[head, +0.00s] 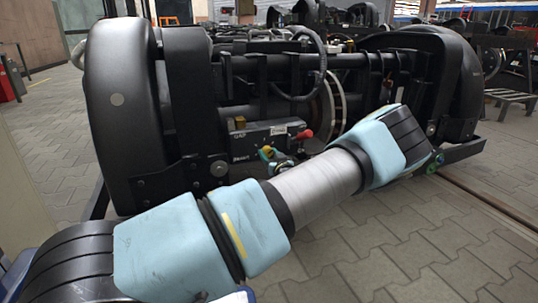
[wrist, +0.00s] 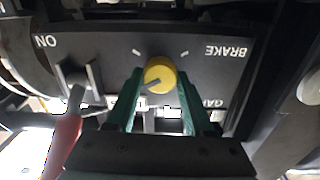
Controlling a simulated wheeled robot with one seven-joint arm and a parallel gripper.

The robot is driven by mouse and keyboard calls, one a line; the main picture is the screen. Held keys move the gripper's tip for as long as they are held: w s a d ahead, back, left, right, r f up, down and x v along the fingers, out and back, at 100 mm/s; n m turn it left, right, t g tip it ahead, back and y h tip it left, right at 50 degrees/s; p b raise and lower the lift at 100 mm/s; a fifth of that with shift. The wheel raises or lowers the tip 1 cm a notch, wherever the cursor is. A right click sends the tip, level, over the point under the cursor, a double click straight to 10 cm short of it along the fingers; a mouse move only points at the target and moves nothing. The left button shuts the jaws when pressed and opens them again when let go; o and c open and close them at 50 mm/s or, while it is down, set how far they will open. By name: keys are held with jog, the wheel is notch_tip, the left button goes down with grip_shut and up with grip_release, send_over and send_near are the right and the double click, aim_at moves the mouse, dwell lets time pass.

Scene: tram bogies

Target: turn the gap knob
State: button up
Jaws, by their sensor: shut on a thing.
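The yellow knob (wrist: 160,74) sits on a dark panel (wrist: 205,68) and has a dark pointer line on its face. It is the only round knob I see on this panel, and a partly hidden GAP label is on the panel. My gripper (wrist: 159,88) is shut on the knob, with one green finger on each side. In the head view the knob (head: 267,151) and my gripper (head: 272,160) show small at the panel's front, partly hidden by my arm.
A lever with a red grip (wrist: 65,140) stands left of my gripper in the wrist view, close to the left finger. Its red end also shows in the head view (head: 304,134). Black wheel covers (head: 125,105) flank the panel. Paved floor (head: 420,240) is open at right.

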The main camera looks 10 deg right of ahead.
grip_shut()
jog(key=shift+a+n, duration=0.1)
jog(key=shift+n, duration=0.2)
jog(key=n+p, duration=0.1)
jog(key=n, duration=0.3)
jog(key=shift+n+p, duration=0.4)
jog(key=n, duration=0.6)
jog(key=shift+f, duration=0.1)
jog(key=shift+n, duration=0.3)
jog(key=o, duration=1)
grip_release()
jog(key=shift+c, duration=0.2)
jog(key=shift+p, duration=0.3)
jog(key=s+p, duration=0.1)
jog(key=s, duration=0.2)
jog(key=s+d+p, duration=0.1)
jog(key=s, duration=0.3)
jog(key=s+p, duration=0.2)
jog(key=s, duration=0.1)
jog(key=shift+s+d, duration=0.15)
jog(key=shift+s, duration=0.2)
